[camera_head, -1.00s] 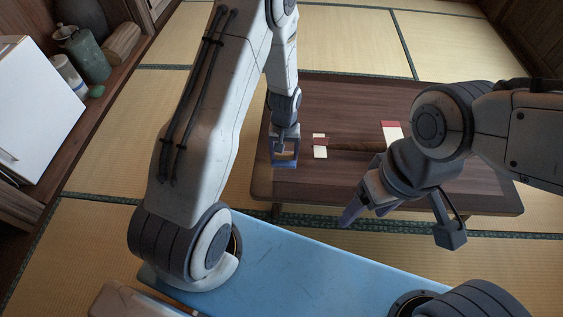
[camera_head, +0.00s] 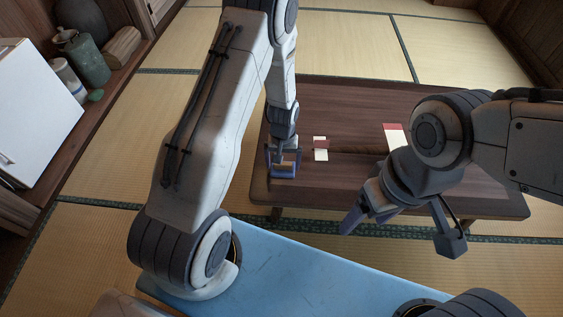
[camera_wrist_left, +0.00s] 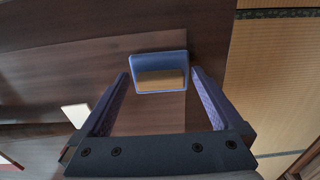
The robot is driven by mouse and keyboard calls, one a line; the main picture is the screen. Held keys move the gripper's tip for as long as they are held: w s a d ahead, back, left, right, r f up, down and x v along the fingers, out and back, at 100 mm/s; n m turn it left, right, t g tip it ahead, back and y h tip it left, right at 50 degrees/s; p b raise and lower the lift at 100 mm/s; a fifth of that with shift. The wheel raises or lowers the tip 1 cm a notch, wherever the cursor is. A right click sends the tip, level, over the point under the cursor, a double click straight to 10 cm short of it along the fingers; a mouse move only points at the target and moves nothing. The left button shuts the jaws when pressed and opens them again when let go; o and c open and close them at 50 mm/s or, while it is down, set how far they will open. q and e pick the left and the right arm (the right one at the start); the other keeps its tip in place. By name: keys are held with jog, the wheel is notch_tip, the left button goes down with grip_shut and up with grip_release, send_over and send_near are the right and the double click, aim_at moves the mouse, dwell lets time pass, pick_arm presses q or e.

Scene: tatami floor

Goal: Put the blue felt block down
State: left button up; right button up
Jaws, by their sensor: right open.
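The blue felt block (camera_head: 284,171) is on the brown low table (camera_head: 345,100), near its left edge. In the left wrist view the block (camera_wrist_left: 158,66) has a blue rim and a tan-brown face. My left gripper (camera_head: 283,158) is open at the block. In the left wrist view its two purple fingers (camera_wrist_left: 161,73) stand apart on either side of the block, with a narrow gap on each side. My right gripper (camera_head: 402,225) is open and empty near the table's front edge, away from the block.
Another red-and-white piece (camera_head: 394,134) lies farther right, partly hidden by my right arm. Shelves at the far left hold a green jar (camera_head: 91,62). The table's back part is clear.

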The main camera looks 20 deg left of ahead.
aim_at(283, 165)
pick_arm(q)
jog(key=shift+r, duration=0.1)
jog(key=s+d+r+m+p, duration=0.1)
jog(key=d+r+p, duration=0.2)
jog(key=r, duration=0.6)
jog(key=s+d+r+m+p, duration=0.1)
jog(key=d+r+p, duration=0.1)
jog(key=r, duration=0.8)
jog(key=s+d+r+m, duration=0.3)
jog(key=s+r, duration=0.1)
jog(key=s, duration=0.3)
jog(key=s+d+r+m, duration=0.2)
jog(key=s+r, duration=0.3)
jog(key=s, duration=0.2)
jog(key=s+d+r+m+h, duration=0.1)
jog(key=s+d+r+m, duration=0.2)
jog(key=s+r, duration=0.2)
jog(key=shift+s+d+m, duration=0.3)
jog(key=shift+s, duration=0.95)
jog(key=shift+r, duration=0.1)
